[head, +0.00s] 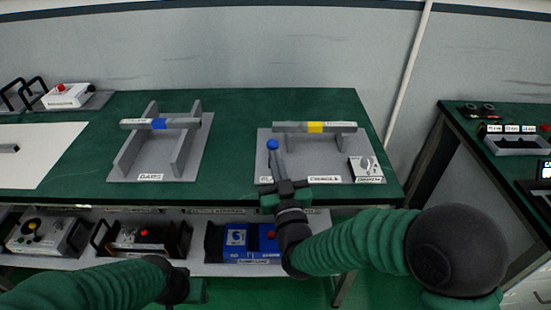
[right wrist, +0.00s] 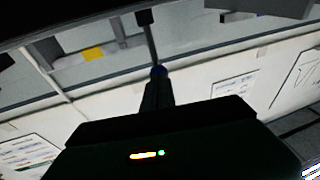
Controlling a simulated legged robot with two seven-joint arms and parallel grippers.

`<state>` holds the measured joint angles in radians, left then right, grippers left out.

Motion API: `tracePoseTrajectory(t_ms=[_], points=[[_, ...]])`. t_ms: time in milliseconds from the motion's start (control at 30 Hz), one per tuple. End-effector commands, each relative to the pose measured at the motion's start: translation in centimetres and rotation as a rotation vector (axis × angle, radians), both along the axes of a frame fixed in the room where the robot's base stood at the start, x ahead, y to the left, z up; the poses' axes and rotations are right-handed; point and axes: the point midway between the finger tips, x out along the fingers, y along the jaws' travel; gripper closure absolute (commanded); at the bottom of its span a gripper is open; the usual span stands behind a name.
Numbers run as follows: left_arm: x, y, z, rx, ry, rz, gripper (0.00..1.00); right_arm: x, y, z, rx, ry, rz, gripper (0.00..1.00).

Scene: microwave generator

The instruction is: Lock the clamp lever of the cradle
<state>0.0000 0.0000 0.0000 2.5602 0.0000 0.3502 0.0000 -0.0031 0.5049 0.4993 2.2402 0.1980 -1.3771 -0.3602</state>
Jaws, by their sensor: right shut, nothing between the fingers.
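The cradle (head: 262,158) is a grey plate near the right end of the green table. A grey bar with a yellow band (head: 315,127) lies across it; the band also shows in the right wrist view (right wrist: 92,54). The clamp lever is a thin grey rod with a blue knob (head: 272,145), at the cradle's left side. My right gripper (head: 286,186) is shut and empty, just in front of the lever. In the right wrist view the knob (right wrist: 158,70) is right by the fingertips; I cannot tell whether they touch. My left gripper (head: 192,290) is low at the front, its jaws unclear.
A small white box with a knob (head: 365,168) sits on the cradle plate's right corner. Another grey stand with a blue-banded bar (head: 158,124) is to the left. A shelf below holds several devices, including a blue box (head: 236,238). Green table between the stands is clear.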

Motion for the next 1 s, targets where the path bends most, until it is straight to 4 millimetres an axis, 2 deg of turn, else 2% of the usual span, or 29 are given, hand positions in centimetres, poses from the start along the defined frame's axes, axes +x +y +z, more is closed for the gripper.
tracePoseTrajectory(t_ms=[167, 367, 700, 900, 1000], points=[[0.0, 0.0, 0.4, 0.000, 0.000, 0.000, 0.53, 0.1, 0.0, 0.2, 0.000, 0.009, 0.000, 1.00], [0.0, 0.0, 2.8, 0.000, 0.000, 0.000, 0.53, 0.5, 0.0, 1.3, 0.000, 0.066, 0.000, 1.00], [0.0, 0.0, 10.6, 0.000, -0.001, 0.000, 0.53, 2.6, 0.0, 3.5, 0.001, 0.309, 0.000, 1.00], [0.0, 0.0, 15.0, 0.000, -0.001, 0.000, 0.53, 4.2, 0.0, 3.9, 0.001, 0.475, -0.001, 1.00], [0.0, 0.0, 16.4, 0.000, -0.001, 0.000, 0.53, 4.9, 0.0, 3.8, 0.000, 0.547, 0.000, 1.00]])
